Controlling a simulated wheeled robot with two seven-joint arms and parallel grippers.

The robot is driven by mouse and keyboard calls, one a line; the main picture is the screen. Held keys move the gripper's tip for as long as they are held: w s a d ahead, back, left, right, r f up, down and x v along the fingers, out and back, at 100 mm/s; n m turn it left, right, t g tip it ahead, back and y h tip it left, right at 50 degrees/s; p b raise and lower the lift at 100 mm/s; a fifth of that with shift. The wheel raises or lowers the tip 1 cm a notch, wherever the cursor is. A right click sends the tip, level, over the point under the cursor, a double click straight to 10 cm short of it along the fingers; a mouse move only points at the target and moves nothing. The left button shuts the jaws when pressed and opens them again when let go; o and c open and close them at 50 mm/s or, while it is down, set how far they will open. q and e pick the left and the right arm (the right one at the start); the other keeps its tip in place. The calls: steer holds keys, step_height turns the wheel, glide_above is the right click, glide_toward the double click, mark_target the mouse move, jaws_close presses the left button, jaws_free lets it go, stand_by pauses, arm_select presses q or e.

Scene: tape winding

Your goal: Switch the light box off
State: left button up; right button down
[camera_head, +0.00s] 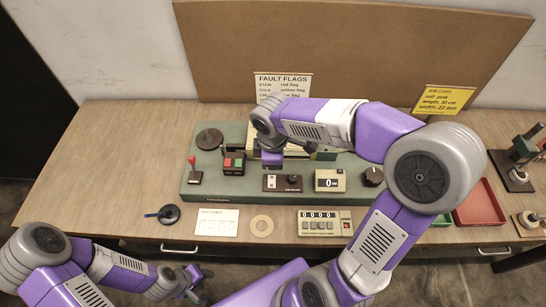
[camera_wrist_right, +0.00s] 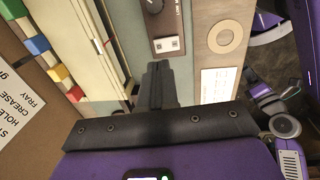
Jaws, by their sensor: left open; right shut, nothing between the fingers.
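The cream light box (camera_head: 251,141) stands at the back of the green board, largely hidden behind my right arm. In the right wrist view its pale side (camera_wrist_right: 128,25) shows left of the fingers. A small switch panel (camera_head: 282,183) lies in front of it, with a pale switch plate and a dark labelled part. The panel also shows at the top of the wrist view (camera_wrist_right: 166,22); its lettering is too small to read. My right gripper (camera_wrist_right: 157,72) is shut and empty, apart from the panel. My left gripper (camera_head: 195,282) is open and empty at the table's front edge.
A red-and-green button box (camera_head: 234,164), a red lever (camera_head: 194,172), a display (camera_head: 330,181) and a knob (camera_head: 372,176) sit on the board. A counter (camera_head: 324,222), a tape ring (camera_head: 261,226) and a card (camera_head: 217,222) lie in front. A red tray (camera_head: 480,205) is right.

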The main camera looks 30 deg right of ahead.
mark_target(274, 178)
steer(key=f, duration=0.2)
steer(key=f+b, duration=0.1)
steer(key=f, duration=0.2)
steer(key=f+b, duration=0.1)
steer(key=f, duration=0.1)
steer(key=shift+w+d+f, duration=0.25)
steer(key=shift+w, duration=0.15)
arm_select(q)
step_height(274, 178, down, 3)
steer(key=shift+r, duration=0.1)
steer(key=shift+r, duration=0.1)
